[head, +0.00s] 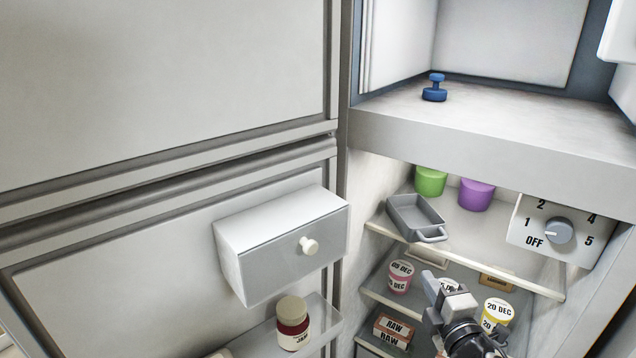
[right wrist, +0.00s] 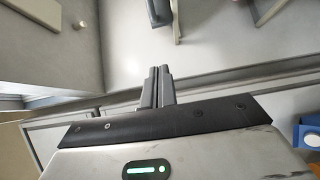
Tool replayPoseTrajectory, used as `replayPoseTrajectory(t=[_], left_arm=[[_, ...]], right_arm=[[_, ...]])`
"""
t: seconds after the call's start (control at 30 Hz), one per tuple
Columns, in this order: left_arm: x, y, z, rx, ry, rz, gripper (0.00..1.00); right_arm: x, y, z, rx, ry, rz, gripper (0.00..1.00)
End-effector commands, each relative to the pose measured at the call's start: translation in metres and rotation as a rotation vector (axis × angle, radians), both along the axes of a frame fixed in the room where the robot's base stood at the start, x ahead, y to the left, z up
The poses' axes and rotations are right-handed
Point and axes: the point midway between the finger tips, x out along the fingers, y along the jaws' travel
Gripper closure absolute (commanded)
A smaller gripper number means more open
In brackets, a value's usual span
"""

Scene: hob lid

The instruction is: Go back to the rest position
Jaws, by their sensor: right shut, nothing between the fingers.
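My right gripper (head: 434,284) is low on the right in the head view, in front of the open fridge's lower shelves. It hides part of the tubs behind it. In the right wrist view its two grey fingers (right wrist: 158,76) are together with nothing between them. My left gripper is in neither view.
The open fridge door (head: 120,270) fills the left, with a white drawer box (head: 262,262) and a jam jar (head: 292,322). A grey tray (head: 412,214), green tub (head: 430,181), purple tub (head: 476,194) and dial (head: 559,231) are inside. A blue knob-shaped piece (head: 435,90) stands above.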

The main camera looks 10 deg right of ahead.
Motion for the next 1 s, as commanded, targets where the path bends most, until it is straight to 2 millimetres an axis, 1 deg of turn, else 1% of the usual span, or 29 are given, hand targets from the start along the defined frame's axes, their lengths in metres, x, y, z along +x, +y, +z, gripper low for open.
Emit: replayPoseTrajectory(t=[0.07,0.17,0.23,0.33,0.4,0.5,0.6,0.67,1.0], left_arm=[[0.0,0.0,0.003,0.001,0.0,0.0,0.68],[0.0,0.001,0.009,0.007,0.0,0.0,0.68],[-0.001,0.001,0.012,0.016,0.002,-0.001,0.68],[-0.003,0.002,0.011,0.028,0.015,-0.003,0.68],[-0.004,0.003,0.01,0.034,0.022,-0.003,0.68],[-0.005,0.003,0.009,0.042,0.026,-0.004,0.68],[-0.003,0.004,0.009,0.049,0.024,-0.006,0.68],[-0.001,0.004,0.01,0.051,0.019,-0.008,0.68],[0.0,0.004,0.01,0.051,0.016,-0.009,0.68]], right_arm=[[-0.007,0.008,-0.005,0.068,0.02,0.003,1.0],[-0.033,0.034,-0.022,0.322,0.093,-0.003,1.0],[-0.06,0.061,-0.038,0.579,0.18,-0.022,1.0],[-0.103,0.103,-0.059,0.943,0.326,-0.07,1.0],[-0.13,0.13,-0.067,1.157,0.422,-0.111,1.0],[-0.16,0.161,-0.072,1.384,0.536,-0.163,1.0],[-0.178,0.179,-0.073,1.511,0.604,-0.199,1.0],[-0.182,0.185,-0.073,1.549,0.623,-0.209,1.0],[-0.183,0.186,-0.074,1.559,0.629,-0.212,1.0]])
